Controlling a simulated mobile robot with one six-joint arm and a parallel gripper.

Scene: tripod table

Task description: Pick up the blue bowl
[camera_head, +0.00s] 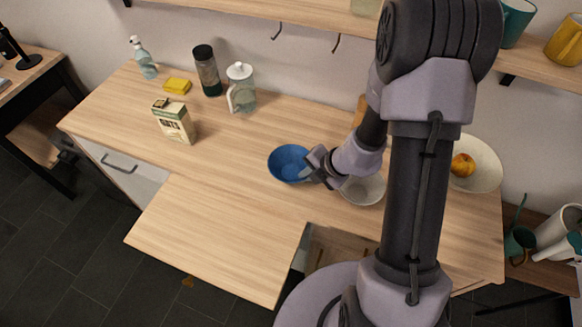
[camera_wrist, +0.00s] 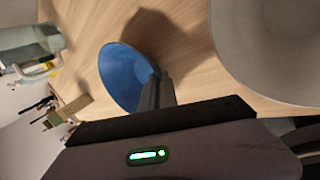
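The blue bowl (camera_head: 286,160) is on or just above the wooden counter near its middle; I cannot tell whether it is clear of the surface. My gripper (camera_head: 316,176) is at the bowl's right rim. In the wrist view, the blue bowl (camera_wrist: 122,72) shows left of centre, and my gripper's fingers (camera_wrist: 157,90) are close together at its near rim. They look shut on the rim. The finger tips are partly hidden against the bowl.
A white bowl (camera_head: 363,190) stands close right of the gripper. A larger pale bowl (camera_head: 484,165) holds fruit farther right. A carton (camera_head: 174,121), glass jug (camera_head: 241,90), dark jar (camera_head: 207,72) and yellow sponge (camera_head: 177,86) are left and back. The front-left counter (camera_head: 220,225) is clear.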

